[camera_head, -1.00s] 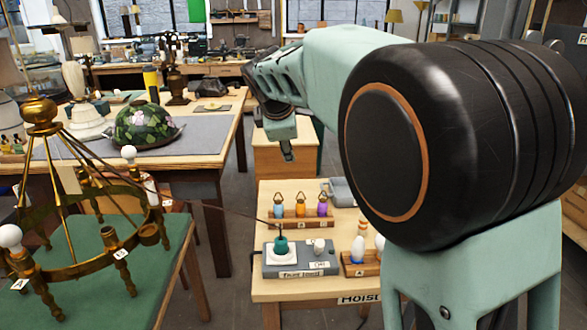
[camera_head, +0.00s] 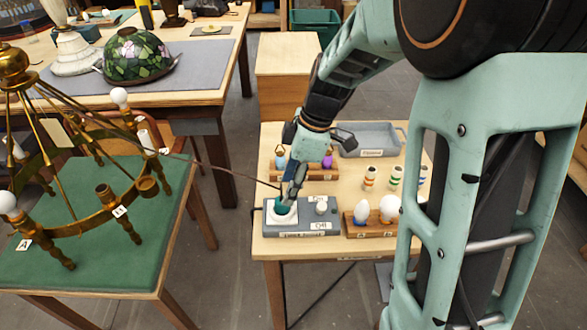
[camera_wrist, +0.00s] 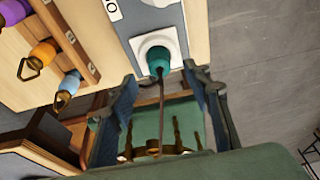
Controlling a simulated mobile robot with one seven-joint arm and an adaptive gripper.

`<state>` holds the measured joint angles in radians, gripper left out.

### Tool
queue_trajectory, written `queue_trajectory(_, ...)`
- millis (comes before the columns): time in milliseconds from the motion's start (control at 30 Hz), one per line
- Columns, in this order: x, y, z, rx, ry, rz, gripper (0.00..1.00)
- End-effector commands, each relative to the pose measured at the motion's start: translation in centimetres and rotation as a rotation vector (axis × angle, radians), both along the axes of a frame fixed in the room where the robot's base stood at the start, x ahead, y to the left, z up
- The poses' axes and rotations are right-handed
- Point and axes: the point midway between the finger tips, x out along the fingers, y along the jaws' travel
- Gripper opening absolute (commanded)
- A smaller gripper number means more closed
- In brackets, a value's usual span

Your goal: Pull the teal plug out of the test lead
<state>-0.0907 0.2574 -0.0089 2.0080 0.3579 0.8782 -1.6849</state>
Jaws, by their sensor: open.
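The teal plug (camera_head: 283,207) sits in a round white socket (camera_head: 277,218) on top of a grey box (camera_head: 318,228) at the front left of the small wooden table. In the wrist view the plug (camera_wrist: 158,60) stands in the white socket (camera_wrist: 172,40), with a thin dark cable running from it between my fingers. My gripper (camera_head: 291,196) is down at the plug and partly covers it in the head view. In the wrist view my gripper (camera_wrist: 160,80) is open, one finger on each side of the plug's line, with visible gaps. Contact with the plug cannot be made out.
The cable runs left to a brass chandelier (camera_head: 70,225) on a green-topped table. A wooden holder (camera_head: 375,229) with white bulbs stands right of the box. A rack (camera_head: 305,174) with coloured items is behind it. A grey tray (camera_head: 366,141) lies at the back.

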Motion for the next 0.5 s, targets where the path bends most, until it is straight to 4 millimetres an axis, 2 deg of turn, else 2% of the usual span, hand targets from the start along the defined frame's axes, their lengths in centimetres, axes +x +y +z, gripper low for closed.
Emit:
queue_trajectory(200, 0.0, 1.0, -3.7, -0.002, 0.002, 0.0, 0.45)
queue_trajectory(333, 0.1, 1.4, -5.1, -0.002, 0.001, 0.0, 0.45)
queue_trajectory(500, 0.1, 1.6, -5.9, -0.001, -0.001, 0.0, 0.45)
